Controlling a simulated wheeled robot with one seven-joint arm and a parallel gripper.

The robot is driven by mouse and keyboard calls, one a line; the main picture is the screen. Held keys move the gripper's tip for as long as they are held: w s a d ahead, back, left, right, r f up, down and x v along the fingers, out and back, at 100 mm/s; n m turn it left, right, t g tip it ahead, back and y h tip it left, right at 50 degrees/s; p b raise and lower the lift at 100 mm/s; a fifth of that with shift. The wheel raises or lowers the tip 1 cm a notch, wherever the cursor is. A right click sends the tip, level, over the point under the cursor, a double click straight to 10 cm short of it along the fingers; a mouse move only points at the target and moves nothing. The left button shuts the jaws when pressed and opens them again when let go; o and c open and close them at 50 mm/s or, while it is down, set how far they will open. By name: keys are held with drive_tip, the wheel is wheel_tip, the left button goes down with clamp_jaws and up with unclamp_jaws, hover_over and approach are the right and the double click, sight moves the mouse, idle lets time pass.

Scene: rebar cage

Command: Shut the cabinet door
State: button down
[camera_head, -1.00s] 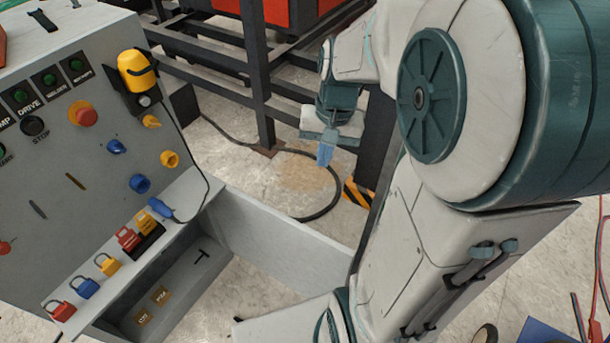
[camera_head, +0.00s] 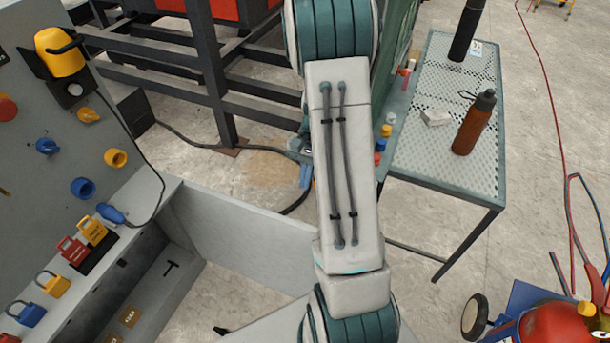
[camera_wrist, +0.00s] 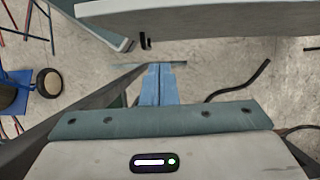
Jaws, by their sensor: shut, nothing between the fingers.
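The grey cabinet (camera_head: 130,130) stands at the left in the head view. Its door (camera_head: 245,240) is open and sticks out to the right from the cabinet's far side, with the lower compartment (camera_head: 150,290) exposed. My gripper (camera_head: 306,174) is beyond the door's outer end, with its blue fingers partly hidden behind my arm. In the wrist view the blue fingers (camera_wrist: 158,84) are together and empty, pointing over bare floor. A pale grey panel, seemingly the door (camera_wrist: 200,20), crosses the top of that view, apart from the fingertips.
Padlocks and tags (camera_head: 75,250) sit on the cabinet ledge. A dark steel frame (camera_head: 215,80) stands behind, with a black cable (camera_head: 190,143) on the floor. A mesh table (camera_head: 440,130) with a bottle (camera_head: 474,122) is at right. A red tank (camera_head: 555,325) is at lower right.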

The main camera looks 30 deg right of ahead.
drive_tip(key=s+a+f, duration=0.4)
drive_tip(key=f, duration=0.1)
drive_tip(key=shift+a+f, duration=0.2)
drive_tip(key=shift+a, duration=0.2)
